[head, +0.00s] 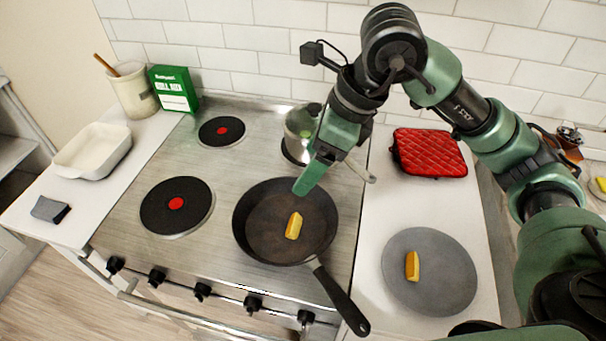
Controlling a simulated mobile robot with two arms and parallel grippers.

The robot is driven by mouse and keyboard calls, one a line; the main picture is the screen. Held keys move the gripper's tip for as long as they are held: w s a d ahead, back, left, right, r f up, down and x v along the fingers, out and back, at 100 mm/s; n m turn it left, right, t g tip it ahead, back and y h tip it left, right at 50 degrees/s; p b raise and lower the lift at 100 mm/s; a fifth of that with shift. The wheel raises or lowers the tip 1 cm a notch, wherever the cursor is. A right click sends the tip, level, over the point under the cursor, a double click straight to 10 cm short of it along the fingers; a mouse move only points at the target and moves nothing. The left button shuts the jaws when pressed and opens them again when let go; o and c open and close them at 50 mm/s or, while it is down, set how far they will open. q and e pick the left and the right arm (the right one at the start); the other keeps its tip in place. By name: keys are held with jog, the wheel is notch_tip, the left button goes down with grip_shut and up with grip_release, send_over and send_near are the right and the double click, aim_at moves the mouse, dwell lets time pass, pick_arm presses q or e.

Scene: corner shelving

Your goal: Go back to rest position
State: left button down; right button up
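My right arm comes in from the right and reaches over the stove. My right gripper (308,180) points down over the far side of a black frying pan (260,225). Only one green finger shows clearly, so its opening cannot be told. A yellow block (294,226) lies in the pan, below and apart from the fingertip in the picture. Another yellow block (412,266) lies on a grey plate (445,275) on the right counter. My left gripper is not in view.
A metal pot (297,128) stands behind the pan, partly hidden by my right gripper. A red quilted pad (430,153) lies on the right counter. A white baking dish (92,152), a green box (173,89) and a utensil crock (134,92) stand at left. The left burners are clear.

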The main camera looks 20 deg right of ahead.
jog(key=shift+s+d+r, duration=0.1)
jog(key=shift+d+r, duration=0.05)
jog(key=shift+r, duration=0.2)
